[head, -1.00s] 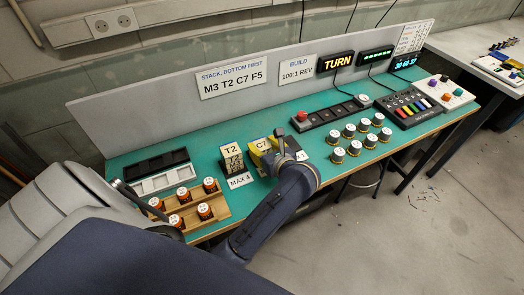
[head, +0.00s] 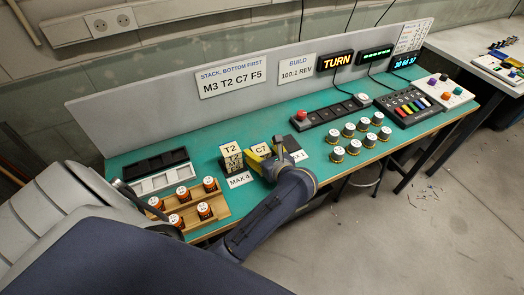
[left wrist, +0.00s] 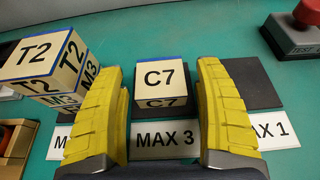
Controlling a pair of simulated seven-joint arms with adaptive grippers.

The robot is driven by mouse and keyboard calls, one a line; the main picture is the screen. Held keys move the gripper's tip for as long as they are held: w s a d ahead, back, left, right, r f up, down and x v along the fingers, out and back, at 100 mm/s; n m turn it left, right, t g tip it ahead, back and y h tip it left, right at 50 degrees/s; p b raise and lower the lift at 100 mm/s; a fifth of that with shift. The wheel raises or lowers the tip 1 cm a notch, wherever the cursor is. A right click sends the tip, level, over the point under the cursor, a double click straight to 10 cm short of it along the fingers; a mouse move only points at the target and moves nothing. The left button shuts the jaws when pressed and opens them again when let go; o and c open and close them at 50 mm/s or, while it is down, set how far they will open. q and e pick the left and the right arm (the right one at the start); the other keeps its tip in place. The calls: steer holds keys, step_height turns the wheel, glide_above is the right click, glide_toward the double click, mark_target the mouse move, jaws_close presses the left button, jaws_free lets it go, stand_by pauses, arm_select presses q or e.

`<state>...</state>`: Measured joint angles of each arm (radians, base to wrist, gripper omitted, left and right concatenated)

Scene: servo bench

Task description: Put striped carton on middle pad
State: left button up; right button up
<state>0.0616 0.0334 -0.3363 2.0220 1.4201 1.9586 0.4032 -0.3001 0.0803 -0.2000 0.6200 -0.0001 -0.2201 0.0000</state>
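No plainly striped carton shows. A cream block marked C7 (left wrist: 165,76), with a blue back edge, stands upright on the dark middle pad (left wrist: 190,105), behind the MAX 3 label; it also shows in the head view (head: 262,149). A block marked T2 (left wrist: 42,58) sits on one marked M3 (left wrist: 72,101) at the left. The dark right pad (left wrist: 252,84) is bare. My left gripper (left wrist: 163,80) is open, its yellow fingers on either side of C7 with a gap at each side; it also shows in the head view (head: 270,160). My right gripper is not in view.
A red button box (left wrist: 298,32) stands behind the right pad. A wooden tray (head: 222,207) with several orange-sided jars lies left of the blocks. Bare green bench (left wrist: 205,35) lies behind C7.

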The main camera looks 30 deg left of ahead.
arm_select(q)
steer(key=shift+s+d+r, duration=0.1)
steer(key=shift+r, duration=0.1)
steer(key=shift+v, duration=3.65)
